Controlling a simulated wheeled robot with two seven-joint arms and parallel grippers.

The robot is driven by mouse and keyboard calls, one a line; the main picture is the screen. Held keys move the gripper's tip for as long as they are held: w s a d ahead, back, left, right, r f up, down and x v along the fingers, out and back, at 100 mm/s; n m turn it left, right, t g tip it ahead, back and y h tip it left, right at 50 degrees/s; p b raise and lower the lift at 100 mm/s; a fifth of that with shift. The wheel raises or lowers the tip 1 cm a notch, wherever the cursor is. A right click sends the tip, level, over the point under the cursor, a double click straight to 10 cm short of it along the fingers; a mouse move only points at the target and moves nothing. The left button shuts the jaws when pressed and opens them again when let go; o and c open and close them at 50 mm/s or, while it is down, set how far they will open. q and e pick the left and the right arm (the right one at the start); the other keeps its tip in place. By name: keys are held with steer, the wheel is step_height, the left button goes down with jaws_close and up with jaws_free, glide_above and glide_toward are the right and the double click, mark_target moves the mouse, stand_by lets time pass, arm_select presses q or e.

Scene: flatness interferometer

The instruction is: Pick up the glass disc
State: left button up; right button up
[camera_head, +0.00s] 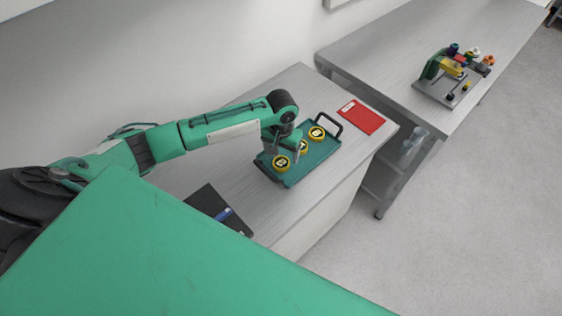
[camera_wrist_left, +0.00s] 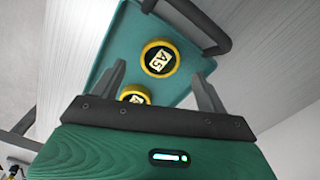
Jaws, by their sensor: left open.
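Several round yellow-rimmed discs with pale lettered labels lie on a teal tray (camera_head: 294,177): a near one (camera_head: 281,164), a middle one partly hidden by my gripper, and a far one (camera_head: 317,133). I cannot tell from the pictures which is the glass disc. My left gripper (camera_head: 287,144) is open, above the tray near the middle disc. In the left wrist view, a disc marked A5 (camera_wrist_left: 158,58) shows beyond and between the spread fingers, and another disc (camera_wrist_left: 134,96) is partly cut off by the gripper body. Nothing is held. My right gripper is not in view.
The tray has a dark handle (camera_head: 330,121) at its far end. A red booklet (camera_head: 361,117) lies beyond it, and a dark folder (camera_head: 215,207) nearer. A second bench (camera_head: 390,55) carries a fixture with coloured parts (camera_head: 453,78). Clear cylinders (camera_head: 411,145) stand on a lower shelf.

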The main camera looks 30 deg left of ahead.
mark_target(281, 162)
arm_select(q)
step_height(281, 162, down, 3)
steer(key=shift+s+f+p, duration=0.15)
steer(key=shift+p, duration=0.65)
steer(key=shift+f, duration=0.4)
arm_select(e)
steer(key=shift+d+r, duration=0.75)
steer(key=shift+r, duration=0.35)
arm_select(q)
steer(key=c, duration=1.1)
steer(key=shift+r, duration=0.1)
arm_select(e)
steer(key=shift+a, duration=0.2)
